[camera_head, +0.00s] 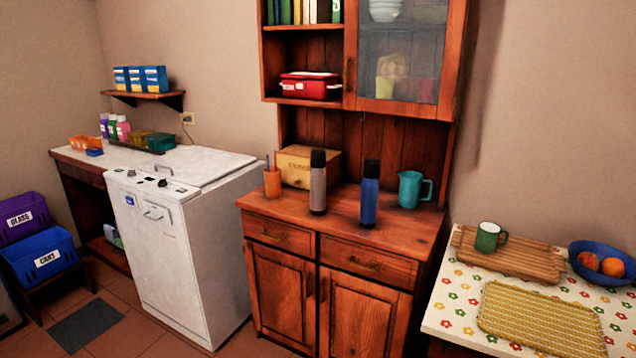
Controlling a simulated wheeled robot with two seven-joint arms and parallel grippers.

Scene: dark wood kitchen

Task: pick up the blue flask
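The blue flask (369,198) stands upright on the counter of the wooden cupboard (340,225), near its front edge. It has a black top. A grey flask (318,187) with a black top stands upright to its left, a short gap apart. A teal jug (410,189) stands close to its right, a little farther back. Neither of my grippers shows in the head view.
An orange cup (272,182) and a wooden box (308,166) stand behind and left of the flasks. A white appliance (185,240) stands left of the cupboard. A table (450,309) at right holds a green mug (489,237), boards and a blue fruit bowl (600,252).

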